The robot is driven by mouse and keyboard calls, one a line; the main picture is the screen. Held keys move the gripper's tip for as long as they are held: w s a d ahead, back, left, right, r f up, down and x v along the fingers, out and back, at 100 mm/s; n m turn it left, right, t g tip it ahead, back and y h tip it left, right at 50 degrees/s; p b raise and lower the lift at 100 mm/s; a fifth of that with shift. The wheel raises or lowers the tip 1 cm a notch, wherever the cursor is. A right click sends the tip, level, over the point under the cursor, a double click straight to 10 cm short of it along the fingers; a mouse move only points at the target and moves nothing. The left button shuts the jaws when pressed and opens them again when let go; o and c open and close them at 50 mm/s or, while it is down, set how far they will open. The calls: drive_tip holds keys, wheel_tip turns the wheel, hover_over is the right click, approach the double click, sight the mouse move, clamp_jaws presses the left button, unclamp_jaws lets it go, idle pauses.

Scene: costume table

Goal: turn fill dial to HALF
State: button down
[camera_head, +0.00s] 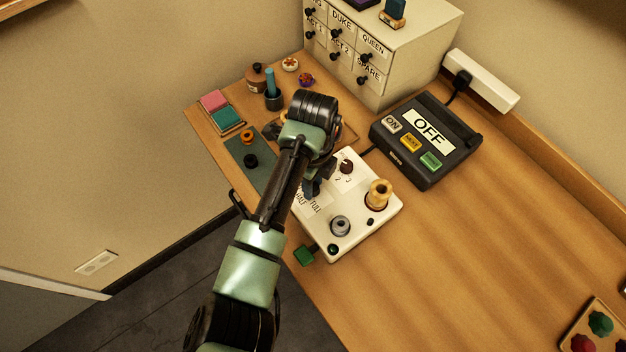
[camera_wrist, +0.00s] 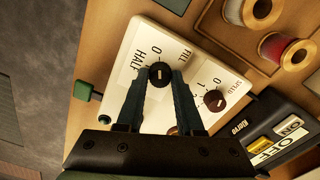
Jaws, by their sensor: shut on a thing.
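The white control box (camera_head: 362,228) sits on the table; its panel also shows in the wrist view (camera_wrist: 128,72). The fill dial (camera_wrist: 160,75) is a small dark round knob with a short pale mark, beside the printed labels 0, HALF and FILL. Which label the mark points at I cannot tell. My gripper (camera_wrist: 160,82) points down at the panel, its two fingers shut on the fill dial from both sides. In the head view my gripper (camera_head: 318,185) and arm hide the dial; HALF and FULL lettering shows near the fingers.
The dark red speed dial (camera_wrist: 214,100) is close beside my right finger. The box also bears a wooden spool (camera_head: 378,195) and a grey knob (camera_head: 340,225). A black unit reading OFF (camera_head: 428,131) stands behind right. The table's right side is mostly clear.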

drive_tip(key=shift+r+n, duration=0.1)
drive_tip(key=shift+n, duration=0.2)
drive_tip(key=shift+n+p, duration=1)
drive_tip(key=shift+n, duration=0.2)
drive_tip(key=n+p, duration=0.1)
drive_tip(key=n, duration=0.1)
drive_tip(key=shift+n, duration=0.4)
drive_tip(key=n+p, duration=0.2)
drive_tip(key=n, duration=0.3)
drive_tip(key=shift+n, duration=0.4)
drive_tip(key=shift+n+p, duration=0.3)
drive_tip(key=c, duration=0.6)
unclamp_jaws()
drive_tip(key=shift+o, duration=0.2)
wheel_tip(320, 180, up, 13)
drive_tip(key=shift+b, duration=0.3)
